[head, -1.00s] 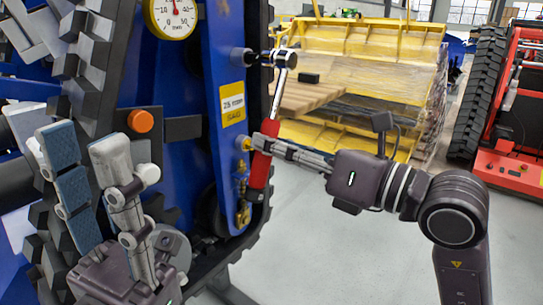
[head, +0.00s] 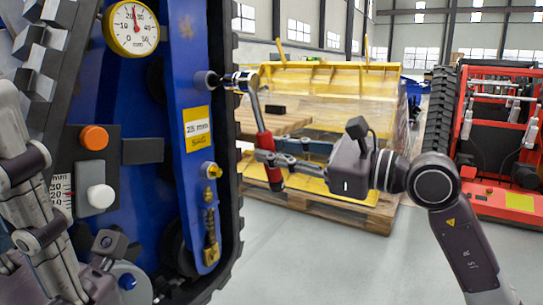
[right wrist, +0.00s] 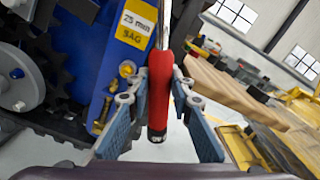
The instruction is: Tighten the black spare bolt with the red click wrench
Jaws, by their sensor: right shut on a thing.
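The click wrench (head: 263,143) has a red handle and a metal shaft and head. Its head points left at a round dark-grey bolt head (head: 205,80) near the top of the blue plate; they look touching, but I cannot tell if the socket is seated. The handle hangs down, its lower end to the right. My right gripper (head: 270,160) is shut on the red handle. In the right wrist view the handle (right wrist: 160,90) stands between the blue-padded fingers (right wrist: 158,100).
The blue plate (head: 190,130) carries a yellow label and a brass fitting (head: 212,170). A dial gauge (head: 132,27) and an orange button (head: 94,138) are left of it. Behind are a wooden table (head: 262,124) with a black block (head: 277,109), a yellow rack and a red machine. Open floor lies right.

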